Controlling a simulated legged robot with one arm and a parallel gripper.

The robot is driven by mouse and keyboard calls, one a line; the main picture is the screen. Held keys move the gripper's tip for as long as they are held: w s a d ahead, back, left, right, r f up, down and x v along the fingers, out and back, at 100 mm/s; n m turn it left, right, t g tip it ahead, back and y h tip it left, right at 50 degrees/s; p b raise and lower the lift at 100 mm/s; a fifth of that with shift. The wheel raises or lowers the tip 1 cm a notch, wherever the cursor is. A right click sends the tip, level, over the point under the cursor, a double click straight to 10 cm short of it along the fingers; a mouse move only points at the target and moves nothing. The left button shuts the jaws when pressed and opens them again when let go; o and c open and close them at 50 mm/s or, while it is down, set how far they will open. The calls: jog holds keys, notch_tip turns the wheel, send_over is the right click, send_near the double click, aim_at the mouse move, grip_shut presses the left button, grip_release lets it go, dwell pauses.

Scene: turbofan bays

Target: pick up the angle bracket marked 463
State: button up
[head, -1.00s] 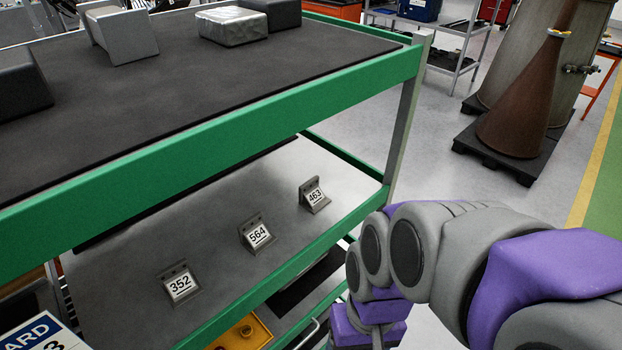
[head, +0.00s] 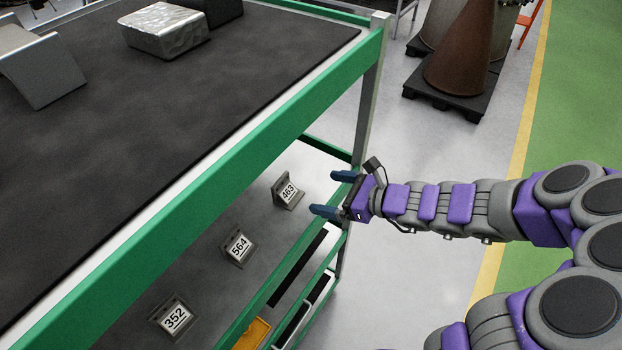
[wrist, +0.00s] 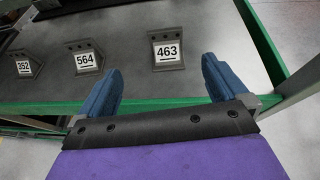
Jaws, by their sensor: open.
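The angle bracket marked 463 (head: 287,192) stands on the grey lower shelf (head: 262,230) of a green-framed cart, nearest the right-hand post. My gripper (head: 332,194) is open and empty, just to the right of that bracket in the head view, its blue fingers pointing toward it over the shelf's edge. In the wrist view the bracket marked 463 (wrist: 166,50) shows ahead of the open fingers (wrist: 160,88), between them and closer to the right one. There is a gap between fingers and bracket.
Brackets marked 564 (head: 238,248) and 352 (head: 173,318) stand on the same shelf to the left. The cart's upper deck (head: 200,120) and green rail (head: 200,190) overhang the shelf. A corner post (head: 370,85) rises near my gripper.

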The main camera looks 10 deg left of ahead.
jog(key=b, duration=0.1)
send_near(282, 183)
jog(key=shift+s+a+f+m, duration=0.15)
jog(key=shift+a+m, duration=0.25)
jog(key=shift+a, duration=0.4)
jog(key=shift+w+b+x, duration=0.25)
jog(key=shift+b+x, duration=0.15)
jog(key=shift+x, duration=1)
jog(key=x, duration=0.4)
jog(key=shift+s+f, duration=0.1)
jog(key=shift+w+a+f+b, duration=0.4)
jog(key=shift+w+a+f, duration=0.45)
jog(key=shift+a, duration=0.2)
jog(key=shift+w+a+f, duration=0.1)
jog(key=shift+a+f, duration=0.1)
jog(key=shift+a, duration=0.5)
jog(key=shift+c, duration=0.4)
jog(key=shift+d, duration=0.2)
jog(key=c, duration=0.7)
jog(key=shift+c, duration=1.4)
jog(key=shift+a+r, duration=0.1)
jog(key=shift+a, duration=0.05)
